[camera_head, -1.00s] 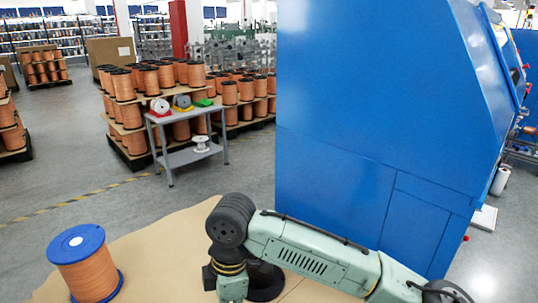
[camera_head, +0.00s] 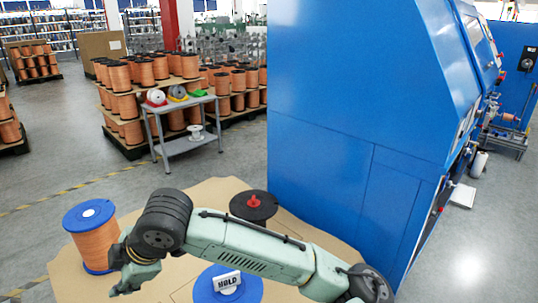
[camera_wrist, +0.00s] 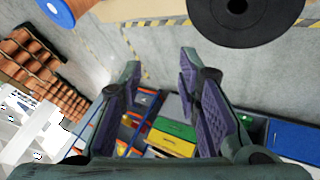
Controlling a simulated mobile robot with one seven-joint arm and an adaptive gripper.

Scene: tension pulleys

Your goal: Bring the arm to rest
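My gripper (camera_wrist: 160,62) is open in the wrist view, with its two purple-padded fingers apart and nothing between them. In the head view my gripper (camera_head: 130,272) is at the end of my pale green arm, low on the left, just right of a blue-flanged copper spool (camera_head: 97,243). I cannot tell from the head view how far it is above the tan board. The arm stretches across the lower picture, in front of the board.
The tan board (camera_head: 215,187) also bears a black reel with a red knob (camera_head: 254,205) and a blue reel with a "HOLD" tag (camera_head: 240,291). A large blue machine (camera_head: 350,100) stands right. A grey trolley (camera_head: 180,147) and copper spools stand behind; grey floor lies between.

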